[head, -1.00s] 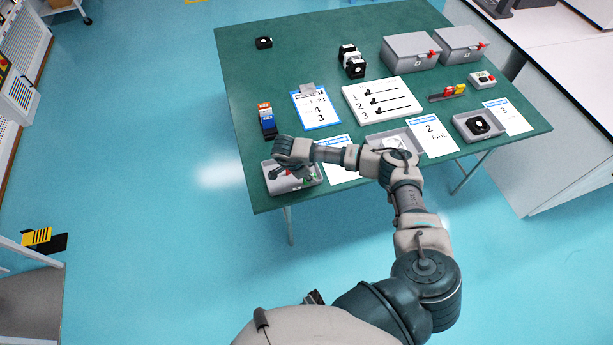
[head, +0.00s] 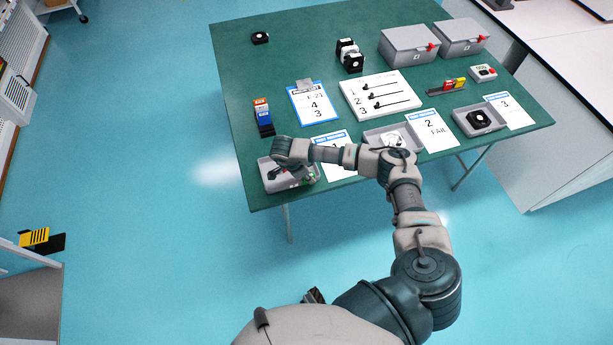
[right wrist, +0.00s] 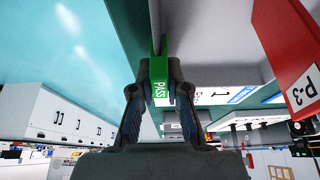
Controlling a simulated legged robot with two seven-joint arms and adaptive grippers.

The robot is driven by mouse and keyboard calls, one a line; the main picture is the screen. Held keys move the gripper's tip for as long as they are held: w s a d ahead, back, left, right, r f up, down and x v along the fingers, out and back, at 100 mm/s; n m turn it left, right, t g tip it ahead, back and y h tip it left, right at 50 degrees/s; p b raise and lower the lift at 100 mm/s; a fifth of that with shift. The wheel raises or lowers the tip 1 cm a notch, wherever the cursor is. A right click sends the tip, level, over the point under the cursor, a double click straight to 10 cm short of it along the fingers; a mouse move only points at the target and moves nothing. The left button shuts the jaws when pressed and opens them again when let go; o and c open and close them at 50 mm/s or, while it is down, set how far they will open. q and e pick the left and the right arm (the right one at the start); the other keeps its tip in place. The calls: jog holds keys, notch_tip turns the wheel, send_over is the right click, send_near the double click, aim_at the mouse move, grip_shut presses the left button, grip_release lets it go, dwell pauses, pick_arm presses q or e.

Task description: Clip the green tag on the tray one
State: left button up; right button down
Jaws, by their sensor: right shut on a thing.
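The grey tray one (head: 290,186) sits at the table's front left corner, beside the sheet marked 1 (head: 340,170). My right gripper (head: 303,176) is over the tray's right part; my wrist hides most of it in the head view. In the right wrist view, my right gripper (right wrist: 159,72) is shut on the green tag (right wrist: 159,92), which reads PASS. The tag's upper end is close to a grey tray wall (right wrist: 208,40); I cannot tell whether it touches or straddles the rim. My left gripper is not in view.
A clipboard (head: 316,103), a white board (head: 380,95), trays two (head: 372,134) and three (head: 480,131) and grey boxes (head: 408,46) occupy the table. A red P-3 label (right wrist: 290,70) shows in the wrist view.

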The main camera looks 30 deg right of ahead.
aim_at(313, 174)
jog(key=shift+d+f, duration=0.1)
jog(key=shift+d, duration=0.1)
jog(key=shift+a, duration=0.45)
jog(key=c, duration=1.4)
grip_release()
jog(key=shift+a, duration=0.1)
jog(key=o, duration=0.8)
jog(key=shift+d, duration=0.35)
jog(key=shift+p+v, duration=0.45)
jog(key=shift+v, duration=0.35)
jog(key=shift+d+r+p, duration=0.2)
jog(key=shift+r+p, duration=1.15)
jog(key=shift+r, duration=0.55)
jog(key=shift+r+p, duration=0.65)
jog(key=shift+r, duration=0.4)
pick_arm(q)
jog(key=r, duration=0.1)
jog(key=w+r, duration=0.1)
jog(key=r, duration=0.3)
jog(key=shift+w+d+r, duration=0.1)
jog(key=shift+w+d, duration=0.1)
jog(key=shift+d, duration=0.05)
